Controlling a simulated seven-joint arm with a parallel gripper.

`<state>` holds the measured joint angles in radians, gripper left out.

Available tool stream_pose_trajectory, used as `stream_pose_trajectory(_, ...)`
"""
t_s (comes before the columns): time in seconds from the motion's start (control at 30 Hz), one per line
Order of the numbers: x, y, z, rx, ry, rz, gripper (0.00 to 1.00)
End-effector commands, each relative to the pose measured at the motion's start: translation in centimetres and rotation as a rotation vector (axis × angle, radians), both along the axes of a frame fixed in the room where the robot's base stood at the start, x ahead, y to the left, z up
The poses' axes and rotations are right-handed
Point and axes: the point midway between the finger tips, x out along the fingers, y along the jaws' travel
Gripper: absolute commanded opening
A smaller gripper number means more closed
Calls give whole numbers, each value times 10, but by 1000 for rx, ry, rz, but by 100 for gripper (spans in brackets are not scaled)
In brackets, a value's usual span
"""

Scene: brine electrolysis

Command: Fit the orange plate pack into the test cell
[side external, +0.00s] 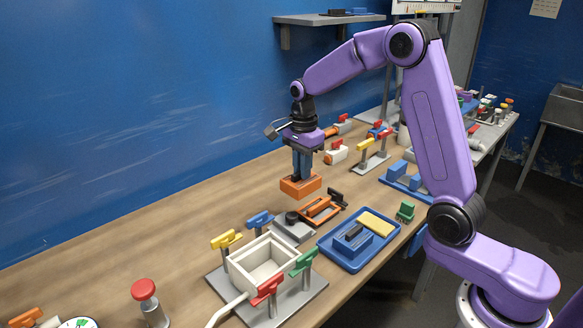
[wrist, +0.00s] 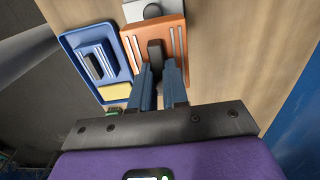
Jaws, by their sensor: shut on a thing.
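My gripper (side external: 302,174) is shut on the orange plate pack (side external: 300,187) and holds it level above the table, apart from it. In the wrist view the pack (wrist: 131,45) appears as an orange slab with pale slots, and its dark handle (wrist: 155,50) is between the fingers (wrist: 160,90). The test cell (side external: 250,276) seems to be the white open-topped box on a grey base plate, nearer the side camera. Its inside looks empty. Yellow, blue, red and green clamps (side external: 267,290) stand around it. The cell is not in the wrist view.
A slotted orange frame (side external: 318,211) and a grey block with a round top (side external: 292,227) lie between pack and cell. A blue tray (side external: 340,262) with blue and yellow pieces is beside them. Valves stand behind. The table's left side (side external: 150,215) is mostly clear.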

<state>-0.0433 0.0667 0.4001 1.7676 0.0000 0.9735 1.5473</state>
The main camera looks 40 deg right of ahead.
Motion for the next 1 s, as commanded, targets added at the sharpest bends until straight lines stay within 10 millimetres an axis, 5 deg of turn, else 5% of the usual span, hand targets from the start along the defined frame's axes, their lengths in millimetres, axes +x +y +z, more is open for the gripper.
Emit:
stream_pose_trajectory(0.37,-14,0,14,0,-2,0,0)
stream_pose_trajectory(0.63,-13,0,57,0,-7,0,0)
stream_pose_trajectory(1.0,-35,90,57,0,-1,9,0)
